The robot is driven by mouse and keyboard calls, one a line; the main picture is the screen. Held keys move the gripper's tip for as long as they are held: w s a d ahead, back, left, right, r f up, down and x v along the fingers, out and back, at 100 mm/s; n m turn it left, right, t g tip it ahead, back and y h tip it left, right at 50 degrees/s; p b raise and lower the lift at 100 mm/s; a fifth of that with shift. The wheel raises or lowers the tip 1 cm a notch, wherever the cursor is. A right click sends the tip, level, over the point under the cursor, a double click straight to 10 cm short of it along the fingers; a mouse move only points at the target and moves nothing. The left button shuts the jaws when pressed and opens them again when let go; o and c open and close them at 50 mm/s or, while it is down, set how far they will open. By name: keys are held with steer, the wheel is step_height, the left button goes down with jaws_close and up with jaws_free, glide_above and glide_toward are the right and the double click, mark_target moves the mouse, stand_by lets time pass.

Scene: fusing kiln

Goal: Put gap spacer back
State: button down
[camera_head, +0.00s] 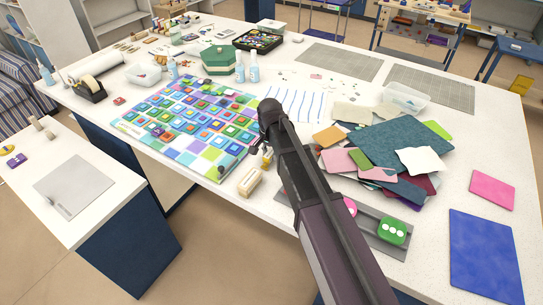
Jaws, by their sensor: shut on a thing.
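My gripper (259,163) is at the end of my dark arm, low over the front edge of the white table, just right of the colored tile panel. It is shut on a small pale yellowish thing (266,158), mostly hidden by the gripper; I cannot tell for sure that it is the gap spacer. A grey tray (389,248) at the table's front edge is partly behind my arm. In it are a green block (392,230) with white dots and a pink block (350,206), partly hidden.
A wooden block (249,182) lies just below my gripper. Left is the tile panel (185,127); right are stacked glass sheets (385,150) and a blue sheet (484,256). A lower side table (110,190) is at left.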

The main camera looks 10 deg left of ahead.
mark_target(270, 153)
steer(key=shift+f, duration=0.2)
steer(key=shift+c, duration=1.9)
jaws_free()
steer(key=shift+r, duration=0.3)
step_height(270, 153, up, 12)
steer(key=p, duration=1.2)
steer(key=shift+f, duration=0.1)
